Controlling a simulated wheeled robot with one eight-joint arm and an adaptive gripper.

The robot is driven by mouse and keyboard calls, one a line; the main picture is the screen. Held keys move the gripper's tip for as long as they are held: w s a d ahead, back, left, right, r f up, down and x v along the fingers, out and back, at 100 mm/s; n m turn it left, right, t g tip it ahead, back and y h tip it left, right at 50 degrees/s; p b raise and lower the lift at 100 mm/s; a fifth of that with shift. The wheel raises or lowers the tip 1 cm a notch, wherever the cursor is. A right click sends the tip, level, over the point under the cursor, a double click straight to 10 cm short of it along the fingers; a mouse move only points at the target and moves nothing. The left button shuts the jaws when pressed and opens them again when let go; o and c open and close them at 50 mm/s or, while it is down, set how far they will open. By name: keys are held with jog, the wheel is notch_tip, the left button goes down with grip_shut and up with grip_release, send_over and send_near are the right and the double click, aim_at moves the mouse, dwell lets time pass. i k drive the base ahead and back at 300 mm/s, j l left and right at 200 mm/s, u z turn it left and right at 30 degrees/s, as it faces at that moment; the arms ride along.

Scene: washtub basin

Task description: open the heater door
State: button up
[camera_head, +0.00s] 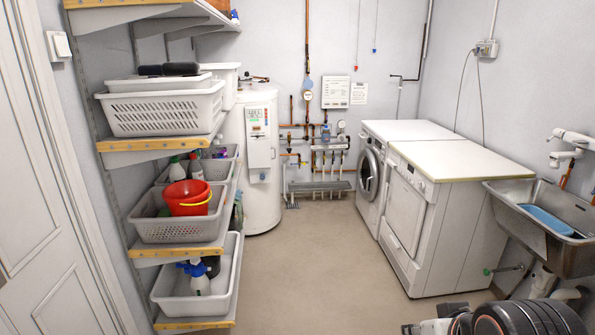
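The heater (235,155) is a white upright cylinder standing on the floor at the back left, partly hidden by the shelving. On its front is a tall narrow white panel, the heater door (261,152), with a printed label and coloured marks near its top. The door appears closed, standing a little proud of the cylinder. A small box or handle shows near its lower end, too small to tell which. My gripper cannot be made out, and nothing touches the heater.
Shelves with white baskets (165,112) and a red bucket (188,198) stand at the left. A washing machine (368,172), a white-topped appliance (405,210) and a steel sink (540,210) line the right. Floor (315,265) between is clear. Dark round parts fill the bottom right corner.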

aim_at(259, 151)
jog(key=i, duration=2.1)
jog(key=i+u, duration=0.35)
jog(key=i, duration=0.15)
jog(key=i+l+u, duration=0.3)
jog(key=i, duration=0.2)
jog(key=i+l+u, duration=0.2)
jog(key=i+u, duration=0.15)
jog(key=i+l+u, duration=0.3)
jog(key=i, duration=0.25)
jog(key=i+l, duration=0.25)
jog(key=i+j+u, duration=0.05)
jog(key=i, duration=0.1)
